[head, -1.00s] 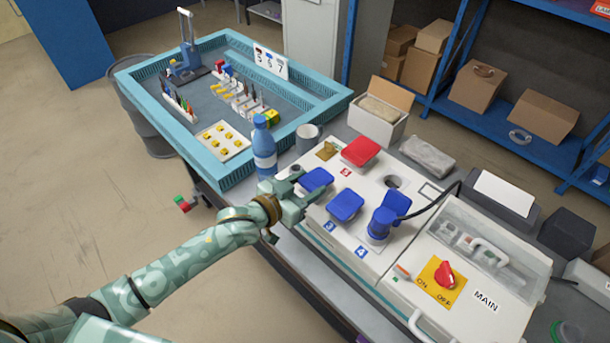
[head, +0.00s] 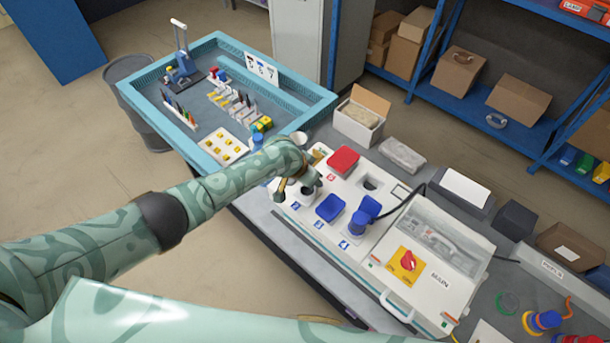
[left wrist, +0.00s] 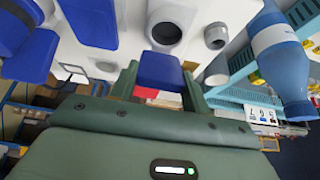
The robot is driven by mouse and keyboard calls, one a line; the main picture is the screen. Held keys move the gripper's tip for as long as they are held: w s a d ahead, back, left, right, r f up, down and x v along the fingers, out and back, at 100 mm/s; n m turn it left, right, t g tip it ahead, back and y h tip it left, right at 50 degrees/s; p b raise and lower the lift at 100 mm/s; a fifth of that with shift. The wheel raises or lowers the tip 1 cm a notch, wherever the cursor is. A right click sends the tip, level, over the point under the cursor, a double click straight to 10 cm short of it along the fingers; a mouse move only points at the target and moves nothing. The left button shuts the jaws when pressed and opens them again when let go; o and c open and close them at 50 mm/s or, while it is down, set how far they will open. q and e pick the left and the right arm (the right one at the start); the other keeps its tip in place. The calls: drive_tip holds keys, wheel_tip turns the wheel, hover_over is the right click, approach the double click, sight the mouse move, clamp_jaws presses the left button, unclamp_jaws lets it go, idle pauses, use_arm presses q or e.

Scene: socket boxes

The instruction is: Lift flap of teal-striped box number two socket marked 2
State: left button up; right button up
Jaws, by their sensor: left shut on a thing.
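In the head view my left gripper (head: 306,172) is at the left end of the white socket box (head: 302,222). It is shut on a blue flap (left wrist: 160,70), which stands up between the fingers in the left wrist view. A round grey open socket (left wrist: 170,30) shows beside this flap, and its opening also shows just below the gripper in the head view (head: 308,190). The number 2 mark (head: 295,206) seems to be on the box front there. Other blue flaps (head: 330,207) sit to the right, apart from the gripper. My right gripper is not in view.
A red flap (head: 343,160) is behind the gripper. A blue plug (head: 360,222) with a black cable stands farther right, before the MAIN switch box (head: 395,283). A blue bottle (left wrist: 280,60) is close beside the gripper. A teal crate (head: 318,98) lies to the left.

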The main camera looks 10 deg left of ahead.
use_arm(q)
drive_tip(key=shift+w+d+r+g+y, duration=0.1)
drive_tip(key=shift+w+d+g+y, duration=0.25)
drive_tip(key=shift+g, duration=0.25)
drive_tip(key=o, duration=1)
drive_tip(key=shift+o, duration=0.9)
drive_tip(key=shift+w, duration=0.1)
drive_tip(key=shift+r, duration=0.1)
drive_tip(key=shift+a+r, duration=0.1)
drive_tip(key=shift+r, duration=0.3)
drive_tip(key=p+v, duration=0.7)
drive_tip(key=v, duration=0.8)
drive_tip(key=shift+d+r, duration=0.2)
drive_tip(key=shift+d, duration=0.05)
